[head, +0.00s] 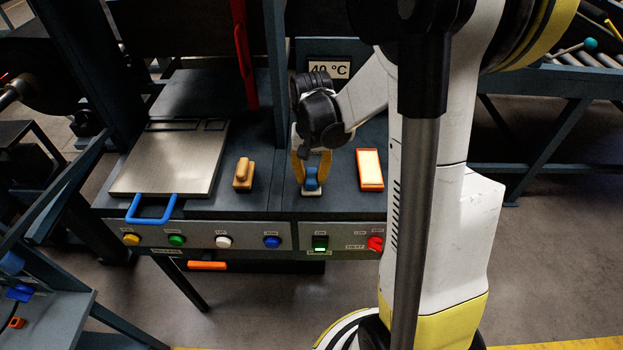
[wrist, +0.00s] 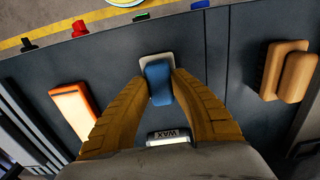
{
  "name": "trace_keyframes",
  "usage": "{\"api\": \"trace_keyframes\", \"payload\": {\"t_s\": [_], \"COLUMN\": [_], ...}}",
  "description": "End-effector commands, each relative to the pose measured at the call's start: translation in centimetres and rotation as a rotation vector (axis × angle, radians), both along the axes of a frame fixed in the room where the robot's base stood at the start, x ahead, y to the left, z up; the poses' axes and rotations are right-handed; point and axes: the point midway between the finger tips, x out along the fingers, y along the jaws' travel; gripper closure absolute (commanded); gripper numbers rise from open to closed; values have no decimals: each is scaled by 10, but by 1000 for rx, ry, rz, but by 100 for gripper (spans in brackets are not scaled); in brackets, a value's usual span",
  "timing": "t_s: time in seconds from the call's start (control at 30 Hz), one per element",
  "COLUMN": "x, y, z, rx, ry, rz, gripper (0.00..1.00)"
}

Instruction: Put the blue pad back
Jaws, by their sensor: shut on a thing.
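My gripper (head: 311,174) is shut on the blue pad (head: 311,184), with its two yellow fingers on either side. In the wrist view the blue pad (wrist: 159,84) sits between the fingertips, with a pale grey-white plate (wrist: 153,63) showing under its far end. I cannot tell whether that plate belongs to the pad or to the bench. The pad is low over the dark bench top, near its front edge; I cannot tell whether it touches. A white label reading WAX (wrist: 168,136) lies on the bench between my fingers, partly hidden by my gripper.
A tan block (head: 243,173) stands to the left, and an orange tray with a cream face (head: 370,183) to the right. Farther left is a steel plate (head: 172,160) with a blue handle (head: 152,219). Coloured buttons line the front panel. A post (head: 277,90) rises behind.

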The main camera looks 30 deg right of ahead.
Motion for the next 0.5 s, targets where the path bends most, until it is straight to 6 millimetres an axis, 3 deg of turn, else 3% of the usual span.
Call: {"api": "trace_keyframes", "payload": {"t_s": [0.37,0.4,0.43,0.5], "x": [0,0,0,0], "y": [0,0,0,0], "z": [-7,-6,-5,-5], "rx": [0,0,0,0], "ry": [0,0,0,0], "rz": [0,0,0,0], "gripper": [100,65,56,56]}}
